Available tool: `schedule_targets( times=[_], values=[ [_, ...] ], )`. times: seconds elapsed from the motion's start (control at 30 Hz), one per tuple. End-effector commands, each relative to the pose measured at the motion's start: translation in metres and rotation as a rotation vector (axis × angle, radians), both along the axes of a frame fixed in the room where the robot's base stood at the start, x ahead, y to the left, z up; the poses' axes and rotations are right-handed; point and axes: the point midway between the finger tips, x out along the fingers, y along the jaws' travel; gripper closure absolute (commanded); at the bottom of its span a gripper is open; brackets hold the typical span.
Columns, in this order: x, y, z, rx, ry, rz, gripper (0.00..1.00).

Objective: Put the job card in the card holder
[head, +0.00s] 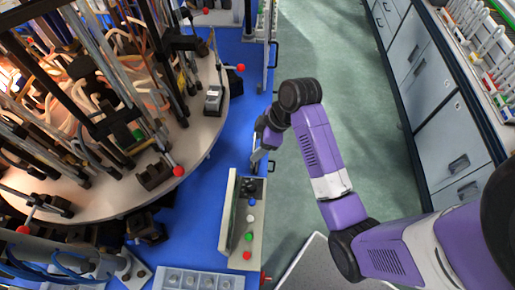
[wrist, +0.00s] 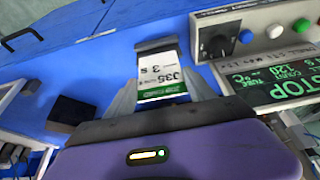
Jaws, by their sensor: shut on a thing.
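The job card (wrist: 162,78), white and green with printed figures, is between the fingers of my gripper (wrist: 158,72) in the wrist view. My gripper is shut on it above the blue table. A grey bar-like piece (wrist: 155,44) shows at the card's far edge; I cannot tell whether it is the card holder or part of the card. In the head view my gripper (head: 256,158) is low at the table's right edge, just beyond the control box. The card is too small to make out there.
The control box (head: 241,220) with coloured buttons is close by; its knob (wrist: 216,45) and lit STOP display (wrist: 275,83) show at right in the wrist view. A dark block (wrist: 72,113) lies at left. The large round machine table (head: 205,130) fills the left.

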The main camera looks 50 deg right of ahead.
Motion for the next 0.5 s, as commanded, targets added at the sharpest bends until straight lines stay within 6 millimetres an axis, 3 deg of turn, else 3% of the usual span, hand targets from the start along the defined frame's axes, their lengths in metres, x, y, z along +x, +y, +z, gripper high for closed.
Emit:
schedule_targets(
  times=[0.3,0.5],
  values=[
    [0.0,0.0,-0.036,-0.001,-0.001,0.001,0.75],
    [0.0,0.0,-0.037,-0.001,-0.001,0.001,0.75]
  ],
)
